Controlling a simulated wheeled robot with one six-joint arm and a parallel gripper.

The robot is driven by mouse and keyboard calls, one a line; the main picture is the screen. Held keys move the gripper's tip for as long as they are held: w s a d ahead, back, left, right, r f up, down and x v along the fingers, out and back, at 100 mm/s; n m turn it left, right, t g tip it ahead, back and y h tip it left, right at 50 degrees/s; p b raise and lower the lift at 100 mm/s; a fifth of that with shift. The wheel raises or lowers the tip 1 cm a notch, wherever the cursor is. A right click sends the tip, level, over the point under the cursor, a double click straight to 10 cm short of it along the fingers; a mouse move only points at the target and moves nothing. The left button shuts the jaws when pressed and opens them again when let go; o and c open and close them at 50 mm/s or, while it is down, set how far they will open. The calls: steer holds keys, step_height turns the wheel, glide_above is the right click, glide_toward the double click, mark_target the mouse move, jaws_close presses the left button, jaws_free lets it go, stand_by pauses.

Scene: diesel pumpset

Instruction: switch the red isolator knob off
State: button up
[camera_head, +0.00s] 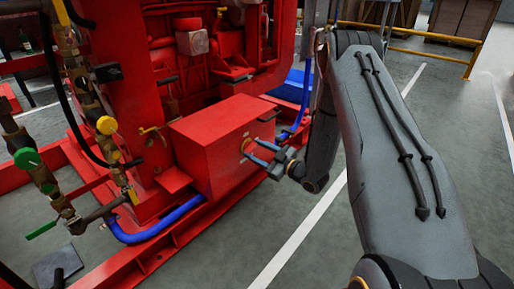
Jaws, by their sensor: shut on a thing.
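A red box (215,145) stands low on the red pumpset frame in the middle of the view. My gripper (252,150) reaches in from the right, its fingers against the box's right-hand face. A small yellow edge (246,144) shows at the fingertips, on that face. The red isolator knob itself is hidden between the fingers or too small to make out. The gripper is shut on what sits there, which I take to be the knob.
The red engine (195,45) rises behind the box. Blue hoses (165,228) run along the frame. Pipes with a green valve knob (27,158) and yellow parts stand at left. A yellow rail (430,38) is at the back right. Grey floor (330,240) is open at front.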

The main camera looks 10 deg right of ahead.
steer(key=n+p, duration=0.4)
steer(key=n, duration=0.2)
steer(key=shift+s+a, duration=0.1)
steer(key=n+p, duration=0.2)
steer(key=n, duration=0.1)
steer(key=shift+n+p, duration=0.3)
steer(key=shift+n, duration=0.1)
steer(key=shift+f+n+p, duration=0.2)
steer(key=shift+n+p, duration=0.65)
steer(key=shift+n, duration=0.65)
steer(key=o, duration=1)
steer(key=shift+o, duration=0.2)
